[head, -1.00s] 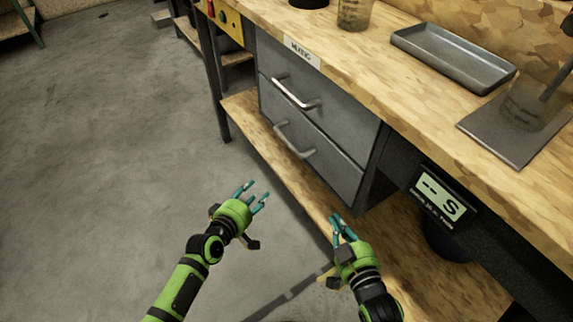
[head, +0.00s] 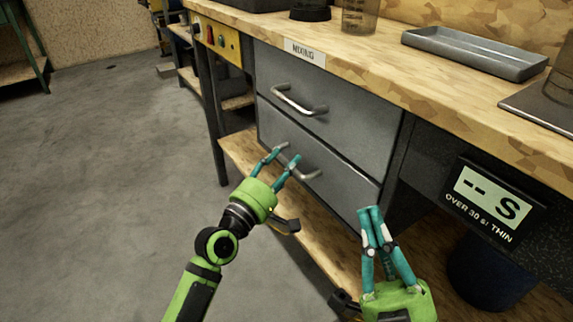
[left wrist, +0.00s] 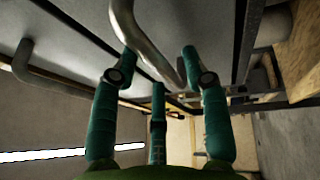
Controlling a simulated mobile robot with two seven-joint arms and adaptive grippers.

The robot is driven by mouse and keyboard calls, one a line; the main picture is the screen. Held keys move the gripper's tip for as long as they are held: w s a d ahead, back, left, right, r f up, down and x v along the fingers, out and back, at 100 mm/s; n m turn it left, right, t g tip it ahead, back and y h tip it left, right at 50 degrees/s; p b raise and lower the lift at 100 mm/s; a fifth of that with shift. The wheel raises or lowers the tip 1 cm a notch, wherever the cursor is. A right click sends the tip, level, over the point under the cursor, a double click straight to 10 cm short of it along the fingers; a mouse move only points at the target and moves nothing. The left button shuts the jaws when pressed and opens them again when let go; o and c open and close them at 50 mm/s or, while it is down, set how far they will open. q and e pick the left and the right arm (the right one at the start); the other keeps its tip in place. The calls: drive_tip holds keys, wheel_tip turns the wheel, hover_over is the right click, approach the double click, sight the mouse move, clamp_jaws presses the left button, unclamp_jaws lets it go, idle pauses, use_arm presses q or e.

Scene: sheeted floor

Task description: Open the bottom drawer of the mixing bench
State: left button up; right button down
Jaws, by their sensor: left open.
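The mixing bench has two grey drawers under its top, both flush with the front. The bottom drawer (head: 345,190) has a silver bar handle (head: 307,175). My left gripper (head: 284,154) is open at this handle, its fingertips overlapping it in the head view. In the left wrist view a bar handle (left wrist: 148,42) runs between the spread fingers (left wrist: 158,60); I cannot tell whether they touch it. The top drawer (head: 335,110) has a similar handle (head: 297,103).
A wooden lower shelf (head: 240,150) runs beneath the drawers. A display panel (head: 490,200) hangs right of them, above a dark round container (head: 490,275). A metal tray (head: 470,52) and a beaker (head: 358,15) stand on the bench top. The floor at left is clear.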

use_arm(q)
drive_tip(key=shift+w+d+r, duration=0.15)
drive_tip(key=shift+w+d, duration=0.2)
drive_tip(key=shift+w, duration=0.2)
clamp_jaws()
use_arm(e)
drive_tip(key=shift+s+r+y, duration=0.6)
drive_tip(key=shift+s, duration=0.1)
use_arm(q)
drive_tip(key=shift+a, duration=0.15)
use_arm(e)
drive_tip(key=shift+w+a, duration=0.1)
